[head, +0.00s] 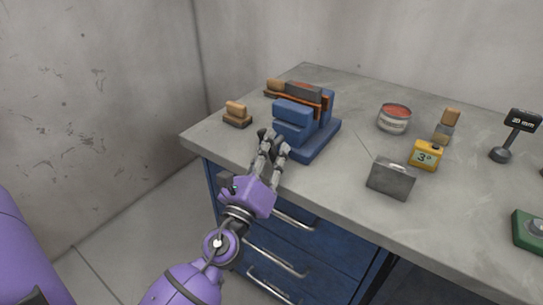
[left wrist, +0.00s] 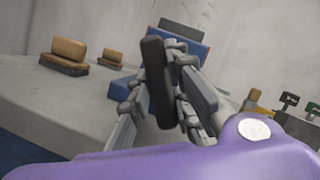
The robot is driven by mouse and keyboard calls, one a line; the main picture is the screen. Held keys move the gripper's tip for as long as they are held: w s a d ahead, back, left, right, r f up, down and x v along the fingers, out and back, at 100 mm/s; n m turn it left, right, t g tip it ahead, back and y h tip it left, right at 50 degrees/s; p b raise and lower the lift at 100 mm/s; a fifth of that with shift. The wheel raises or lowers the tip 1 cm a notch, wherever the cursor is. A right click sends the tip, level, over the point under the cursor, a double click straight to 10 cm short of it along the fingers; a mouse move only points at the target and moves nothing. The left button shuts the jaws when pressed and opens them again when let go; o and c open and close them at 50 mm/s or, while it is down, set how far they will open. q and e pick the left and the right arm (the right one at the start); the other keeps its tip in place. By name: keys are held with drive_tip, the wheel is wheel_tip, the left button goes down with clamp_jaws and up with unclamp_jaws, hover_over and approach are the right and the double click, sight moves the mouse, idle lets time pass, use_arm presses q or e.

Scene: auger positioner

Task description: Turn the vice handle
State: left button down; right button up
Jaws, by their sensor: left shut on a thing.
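The blue vice (head: 294,113) stands on the grey workbench near its left end, with an orange-brown and dark piece (head: 304,92) across its top. My left gripper (head: 270,144) is at the front of the vice. It is shut on the dark vice handle, a black bar (left wrist: 157,82) that stands slightly tilted between the fingers in the left wrist view. The blue vice body (left wrist: 184,48) shows behind the bar there, partly hidden by the fingers. In the head view the fingers cover most of the handle. My right gripper is not in view.
To the right are a tin (head: 394,117), a yellow box marked 3 (head: 425,155), a grey metal case (head: 391,178), a small sign (head: 521,120) and a green device (head: 531,229). Blue drawers (head: 290,245) with bar handles are below.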

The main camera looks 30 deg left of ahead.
use_arm(q)
drive_tip(key=shift+m+t+h+b, duration=0.3)
drive_tip(key=shift+m+h+b, duration=0.45)
drive_tip(key=shift+m, duration=0.75)
drive_tip(key=c, duration=1.6)
unclamp_jaws()
drive_tip(key=v, duration=1.2)
